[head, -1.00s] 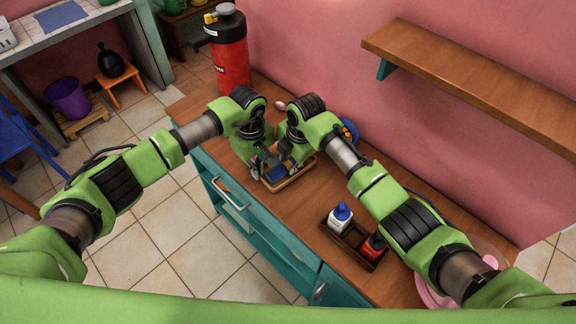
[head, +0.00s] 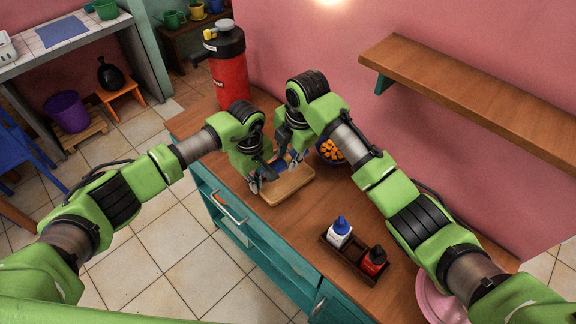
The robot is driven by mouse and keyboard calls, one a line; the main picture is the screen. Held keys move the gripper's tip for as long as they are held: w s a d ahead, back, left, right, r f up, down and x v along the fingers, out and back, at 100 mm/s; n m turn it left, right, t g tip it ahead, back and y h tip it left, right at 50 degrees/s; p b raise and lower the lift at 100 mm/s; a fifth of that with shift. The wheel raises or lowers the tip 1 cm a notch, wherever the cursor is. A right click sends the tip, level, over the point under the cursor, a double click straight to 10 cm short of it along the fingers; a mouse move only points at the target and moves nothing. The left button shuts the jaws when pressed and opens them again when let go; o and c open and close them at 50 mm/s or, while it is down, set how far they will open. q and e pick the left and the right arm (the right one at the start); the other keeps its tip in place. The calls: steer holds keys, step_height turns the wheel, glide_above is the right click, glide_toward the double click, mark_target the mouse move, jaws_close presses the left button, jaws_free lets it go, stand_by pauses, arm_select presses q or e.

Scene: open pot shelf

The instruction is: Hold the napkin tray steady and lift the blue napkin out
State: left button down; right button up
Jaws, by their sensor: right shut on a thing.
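The wooden napkin tray (head: 290,188) lies on the brown counter, its front part bare. My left gripper (head: 257,184) is low at the tray's left end; whether its fingers are open or closed on the rim is hard to see. My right gripper (head: 294,160) is above the tray's back side, shut on the blue napkin (head: 280,165). The napkin is small and partly hidden behind my grippers, so I cannot tell whether it is fully clear of the tray.
A blue bowl of orange pieces (head: 330,151) stands behind the tray, close to my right arm. A dark caddy (head: 345,262) with a white and a red bottle is nearer the front. A red cylinder (head: 229,78) stands at the far left; a pink plate (head: 436,302) is at right.

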steer(key=shift+r, duration=0.25)
arm_select(q)
steer(key=c, duration=2.2)
jaws_free()
steer(key=shift+r, duration=0.1)
step_height(320, 180, up, 12)
steer(key=shift+f, duration=0.1)
